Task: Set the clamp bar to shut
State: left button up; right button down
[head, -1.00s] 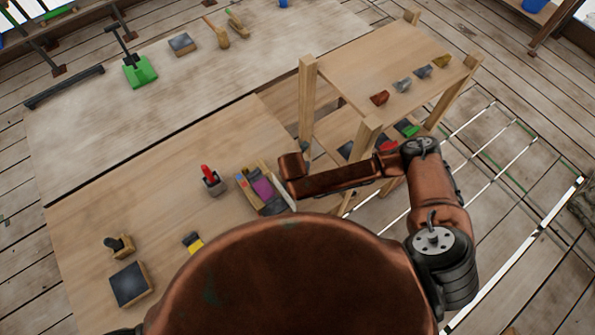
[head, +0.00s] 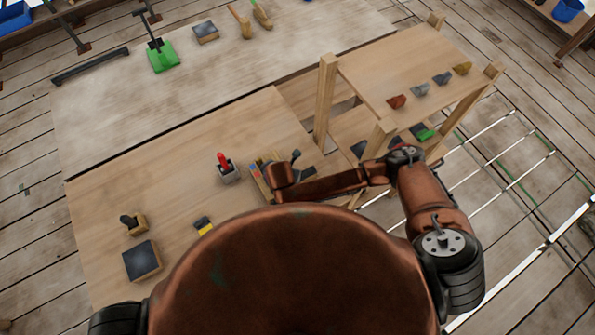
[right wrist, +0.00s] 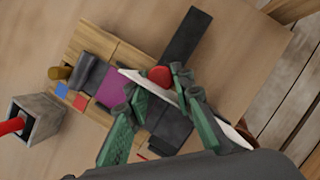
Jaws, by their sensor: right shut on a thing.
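The wooden fixture (right wrist: 97,62) carries a magenta patch, blue and red squares and a dark roller. A pale bar, apparently the clamp bar (right wrist: 129,75), crosses it in the right wrist view, with a red knob (right wrist: 160,76) beside it. My right gripper (right wrist: 158,88), with green-padded fingers, is around the bar near the knob and shut on it; the fingers hide the exact contact. In the head view my right wrist covers much of the fixture (head: 258,180). Whether the bar is raised or flat is hard to tell. My left gripper is not in view.
A grey holder with a red-handled item (head: 228,172) stands left of the fixture. A dark flat piece (right wrist: 187,40) lies at the fixture's far side. A two-level wooden shelf (head: 400,70) stands close by on the right.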

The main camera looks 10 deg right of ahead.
jog(key=shift+s+a, duration=0.1)
jog(key=shift+a, duration=0.1)
jog(key=c, duration=1.8)
grip_release()
jog(key=shift+a, duration=0.1)
jog(key=shift+o, duration=0.7)
jog(key=v, duration=1.2)
